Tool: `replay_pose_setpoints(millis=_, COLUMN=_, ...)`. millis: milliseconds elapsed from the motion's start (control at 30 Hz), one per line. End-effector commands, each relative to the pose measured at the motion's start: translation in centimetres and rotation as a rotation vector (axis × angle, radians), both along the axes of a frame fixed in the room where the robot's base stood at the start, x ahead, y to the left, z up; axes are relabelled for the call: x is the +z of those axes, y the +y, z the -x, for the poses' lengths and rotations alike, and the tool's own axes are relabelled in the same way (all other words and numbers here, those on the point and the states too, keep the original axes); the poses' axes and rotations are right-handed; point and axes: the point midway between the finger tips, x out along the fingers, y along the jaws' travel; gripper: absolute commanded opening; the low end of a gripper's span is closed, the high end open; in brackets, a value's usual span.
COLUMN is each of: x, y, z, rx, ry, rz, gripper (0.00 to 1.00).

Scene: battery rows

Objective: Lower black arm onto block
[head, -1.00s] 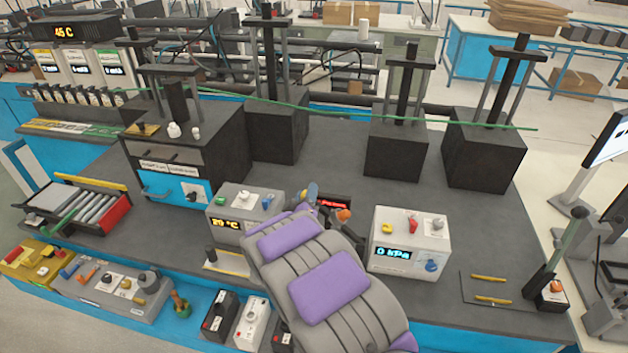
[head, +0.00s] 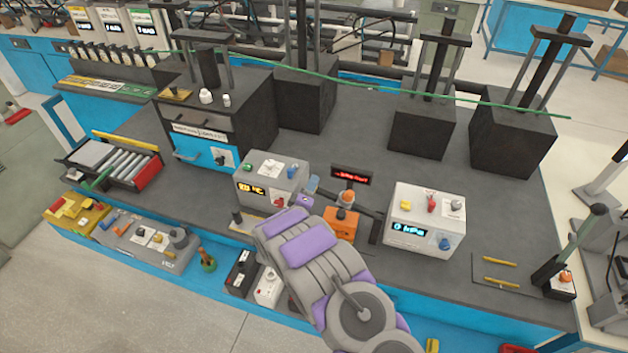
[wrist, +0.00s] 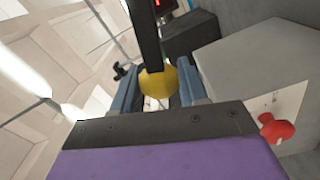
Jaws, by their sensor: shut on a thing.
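In the wrist view, my gripper (wrist: 158,98) is shut on a round yellow knob (wrist: 158,80), with a blue finger on either side. The black arm (wrist: 145,32) runs from the knob to the top edge of the picture. In the head view, my gripper (head: 318,190) reaches over the bench beside an orange block (head: 341,226). The black arm (head: 366,211) shows as a dark bar right of the block. My purple and grey arm hides part of the bench front. I cannot tell whether the black arm touches the block.
A white kPa box (head: 425,220) stands close on the right, and a grey box with a yellow readout (head: 270,180) on the left. A small red-lit display (head: 352,175) stands behind.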

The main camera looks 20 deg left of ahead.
Motion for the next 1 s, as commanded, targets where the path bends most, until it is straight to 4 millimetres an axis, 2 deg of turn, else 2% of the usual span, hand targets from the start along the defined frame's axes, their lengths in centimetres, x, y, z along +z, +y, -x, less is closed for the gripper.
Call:
replay_pose_setpoints(millis=100, x=-1.7, y=0.4, z=0.0, rx=0.002, ry=0.004, rz=0.059, gripper=0.0)
replay_pose_setpoints(millis=500, x=-5.6, y=1.0, z=0.0, rx=0.002, ry=0.006, rz=0.178, gripper=0.0)
replay_pose_setpoints(millis=1000, x=-7.4, y=1.1, z=-0.1, rx=0.002, ry=0.008, rz=0.175, gripper=0.0)
